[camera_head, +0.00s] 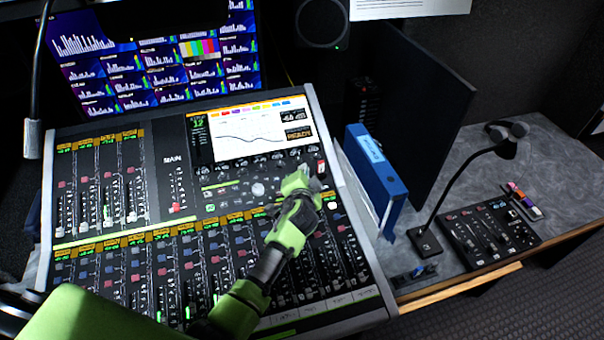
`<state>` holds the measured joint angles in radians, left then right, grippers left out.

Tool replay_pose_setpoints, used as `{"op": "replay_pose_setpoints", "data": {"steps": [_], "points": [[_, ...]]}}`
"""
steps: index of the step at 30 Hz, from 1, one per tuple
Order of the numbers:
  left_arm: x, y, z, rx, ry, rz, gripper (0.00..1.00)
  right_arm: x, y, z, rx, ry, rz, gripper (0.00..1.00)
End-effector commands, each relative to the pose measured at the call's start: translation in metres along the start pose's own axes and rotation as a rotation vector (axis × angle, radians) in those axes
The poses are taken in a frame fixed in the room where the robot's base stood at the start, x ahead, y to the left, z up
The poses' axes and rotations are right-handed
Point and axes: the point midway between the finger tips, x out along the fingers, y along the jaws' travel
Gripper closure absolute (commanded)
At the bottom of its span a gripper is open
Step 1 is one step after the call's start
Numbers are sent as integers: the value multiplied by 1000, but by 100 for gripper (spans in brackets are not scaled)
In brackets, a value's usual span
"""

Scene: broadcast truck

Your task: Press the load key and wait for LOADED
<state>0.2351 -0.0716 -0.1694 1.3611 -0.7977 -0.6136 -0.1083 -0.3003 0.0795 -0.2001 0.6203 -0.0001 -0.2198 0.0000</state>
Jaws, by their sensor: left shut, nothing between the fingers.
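The mixing console (170,165) fills the left and middle of the head view. Its lit screen (248,135) shows a curve, with an orange word at its right that looks like READY. A small white and red key (321,167) sits below the screen's right corner. I cannot read its label, so I cannot tell if it is the load key. My left gripper (306,174) is shut and empty over the console's upper right, its fingertips just left of that key. I cannot tell whether it touches the panel. My right gripper is not in view.
A blue binder (376,178) stands right of the console, beside a dark upright panel (420,110). A gooseneck lamp (462,190) and a small fader box (488,234) are further right. Monitors (150,60) stand behind.

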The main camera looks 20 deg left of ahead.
Motion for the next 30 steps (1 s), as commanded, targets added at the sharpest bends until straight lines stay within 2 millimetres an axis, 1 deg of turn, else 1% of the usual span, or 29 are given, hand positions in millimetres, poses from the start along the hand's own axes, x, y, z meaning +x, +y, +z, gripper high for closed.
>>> {"op": "replay_pose_setpoints", "data": {"steps": [11, 19, 30], "points": [[0, 1, 0, 0, 0, 0, 100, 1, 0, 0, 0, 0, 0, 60], [6, 5, 5, 0, 0, 0, 100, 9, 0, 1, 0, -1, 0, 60], [6, 4, 4, 0, 0, 0, 100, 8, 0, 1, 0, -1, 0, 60]]}}
